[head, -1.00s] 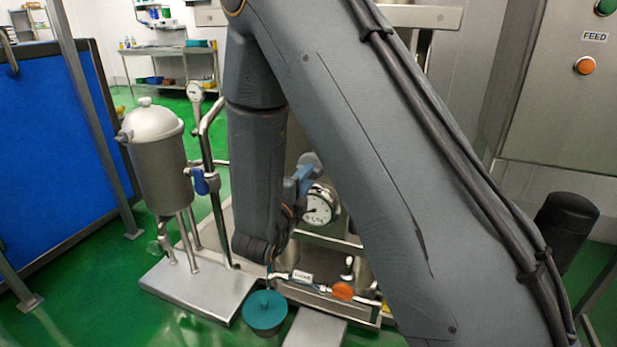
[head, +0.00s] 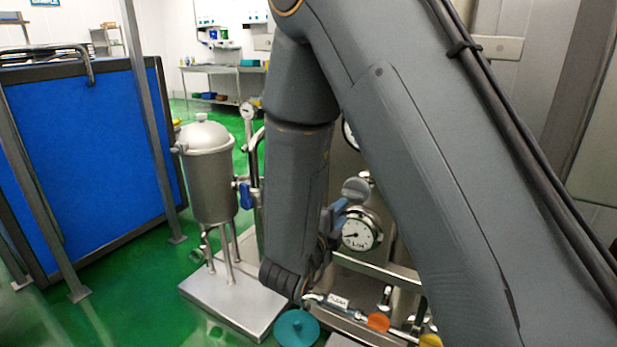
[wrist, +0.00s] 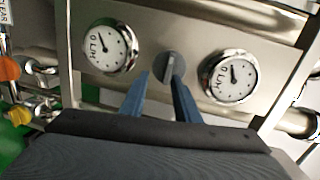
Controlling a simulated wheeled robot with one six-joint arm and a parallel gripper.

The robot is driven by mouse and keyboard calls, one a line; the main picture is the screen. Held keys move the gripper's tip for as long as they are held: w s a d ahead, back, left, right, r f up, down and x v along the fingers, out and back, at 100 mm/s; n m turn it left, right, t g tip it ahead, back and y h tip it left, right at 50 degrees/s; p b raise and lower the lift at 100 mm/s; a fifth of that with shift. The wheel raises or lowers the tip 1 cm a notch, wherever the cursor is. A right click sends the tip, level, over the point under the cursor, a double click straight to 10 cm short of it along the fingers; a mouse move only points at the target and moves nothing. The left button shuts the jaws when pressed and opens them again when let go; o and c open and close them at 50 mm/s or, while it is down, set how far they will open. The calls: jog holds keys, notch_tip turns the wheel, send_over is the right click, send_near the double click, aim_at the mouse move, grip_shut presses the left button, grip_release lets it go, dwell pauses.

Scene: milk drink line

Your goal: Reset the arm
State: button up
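My gripper (wrist: 161,76) shows in the wrist view as two blue fingers with a gap between their tips. A round grey knob (wrist: 170,65) with a raised bar sits on the steel panel just beyond the tips, nearer the right finger. I cannot tell whether the right finger touches it. Nothing is seen held between the fingers. In the head view my arm stretches down from the upper right, and the blue gripper (head: 335,212) shows partly beside the knob (head: 355,188). My arm hides much of the panel there.
Two dial gauges (wrist: 110,46) (wrist: 230,76) flank the knob. Piping with an orange knob (head: 378,323) and a teal disc (head: 296,328) lies below. A steel vessel (head: 209,175) and a blue panel (head: 85,165) stand left. Green floor between them is clear.

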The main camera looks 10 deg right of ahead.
jog(key=s+d+r+n+g+y+p, duration=0.1)
jog(key=s+r+n+g+y+p, duration=0.1)
jog(key=s+n, duration=0.6)
jog(key=s+d+r+n+g+y+p, duration=0.2)
jog(key=s+n+g+y+p, duration=0.2)
jog(key=s+n+g, duration=0.3)
jog(key=s+d+r+n+g+y+p, duration=0.2)
jog(key=s+n+g, duration=0.3)
jog(key=s+n, duration=0.3)
jog(key=s+p, duration=0.1)
jog(key=s, duration=0.3)
jog(key=shift+s+n+y, duration=0.15)
jog(key=shift+n+y, duration=0.25)
jog(key=shift+o, duration=0.3)
jog(key=shift+s+d, duration=0.1)
jog(key=shift+d, duration=0.05)
